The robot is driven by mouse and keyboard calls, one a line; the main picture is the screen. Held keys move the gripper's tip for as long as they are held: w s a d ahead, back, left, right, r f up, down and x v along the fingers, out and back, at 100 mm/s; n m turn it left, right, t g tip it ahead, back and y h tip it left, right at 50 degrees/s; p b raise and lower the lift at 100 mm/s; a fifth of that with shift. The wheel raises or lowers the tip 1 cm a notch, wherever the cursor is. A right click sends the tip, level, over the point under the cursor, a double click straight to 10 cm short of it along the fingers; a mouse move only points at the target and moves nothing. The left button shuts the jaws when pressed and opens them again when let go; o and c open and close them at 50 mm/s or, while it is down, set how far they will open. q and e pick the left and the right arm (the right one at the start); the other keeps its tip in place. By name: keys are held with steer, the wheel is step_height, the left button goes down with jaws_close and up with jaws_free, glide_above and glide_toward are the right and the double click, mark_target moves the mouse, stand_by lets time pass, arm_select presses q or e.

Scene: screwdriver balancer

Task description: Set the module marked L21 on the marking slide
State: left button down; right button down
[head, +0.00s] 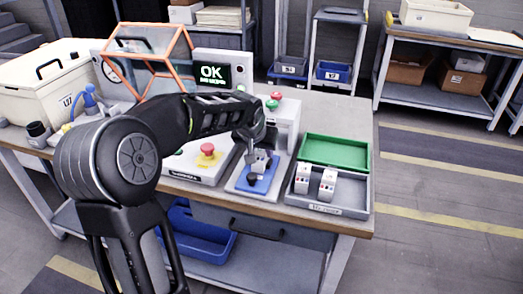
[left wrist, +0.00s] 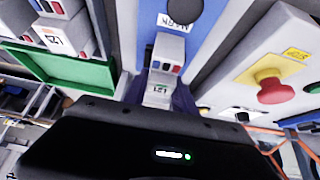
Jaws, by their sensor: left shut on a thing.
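A light grey module (left wrist: 168,52) with a printed label, which seems to read L21, and small coloured terminals is between the fingers of my left gripper (left wrist: 160,98). In the head view my left gripper (head: 260,150) is shut on this module (head: 261,161) over the blue marking slide (head: 268,181). The slide also shows in the left wrist view (left wrist: 205,22), with a MARK label beside the module. I cannot tell whether the module touches the slide. My right gripper is not in view.
A grey tray (head: 345,207) with a green open part (head: 335,151) stands right of the slide and holds white modules (head: 327,184). A red stop button (head: 207,149) sits on the box to the left.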

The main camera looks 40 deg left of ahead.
arm_select(q)
steer(key=shift+w+r, duration=0.1)
steer(key=shift+r, duration=0.1)
steer(key=c, duration=1.4)
jaws_free()
steer(key=o, duration=0.5)
steer(key=shift+f, duration=0.1)
steer(key=shift+v, duration=3.95)
steer(key=shift+f, duration=0.1)
